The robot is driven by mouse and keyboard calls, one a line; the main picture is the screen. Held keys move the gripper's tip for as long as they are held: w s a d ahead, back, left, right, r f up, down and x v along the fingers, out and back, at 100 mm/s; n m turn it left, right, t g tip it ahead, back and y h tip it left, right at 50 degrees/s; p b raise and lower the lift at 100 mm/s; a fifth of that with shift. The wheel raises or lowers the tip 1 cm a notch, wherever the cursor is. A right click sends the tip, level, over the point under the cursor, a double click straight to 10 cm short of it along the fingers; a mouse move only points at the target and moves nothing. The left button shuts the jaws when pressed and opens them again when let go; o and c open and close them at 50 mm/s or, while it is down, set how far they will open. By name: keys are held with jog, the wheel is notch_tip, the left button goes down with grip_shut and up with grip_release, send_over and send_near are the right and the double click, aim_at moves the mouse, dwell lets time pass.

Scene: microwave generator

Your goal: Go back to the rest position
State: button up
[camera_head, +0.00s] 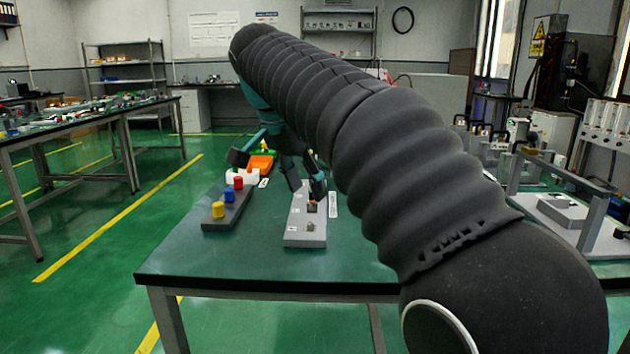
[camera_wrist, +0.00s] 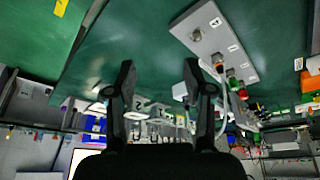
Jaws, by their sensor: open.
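My gripper (camera_wrist: 158,76) is open and empty in the wrist view, its two dark fingers well apart. In the head view my dark, ribbed arm crosses the picture from lower right to upper centre. Its teal wrist and dark fingers hang over the far part of the green table (camera_head: 180,262), close to a light grey panel (camera_head: 306,236). My arm hides part of the table, and I cannot tell the exact gap between fingers and panel.
A dark block with yellow, blue and red buttons (camera_head: 228,208) stands left of the panel. An orange tray (camera_head: 261,163) lies behind. A metal frame with a grey box (camera_head: 562,209) stands at right. Another cluttered table (camera_head: 80,118) is far left. The table's front left is clear.

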jog(key=s+d+f+n+y, duration=0.2)
jog(key=s+d+f+n, duration=0.3)
jog(key=s+d+f, duration=0.5)
jog(key=s+d+f+n+t, duration=0.1)
jog(key=s+d+f+n, duration=0.1)
jog(key=s+f, duration=0.4)
jog(key=s+d+f+n+t+y, duration=0.1)
jog(key=s+d+f+n, duration=0.1)
jog(key=s+d+f, duration=0.3)
notch_tip(320, 180, down, 2)
jog(key=shift+s+d+t, duration=0.3)
jog(key=shift+s, duration=0.95)
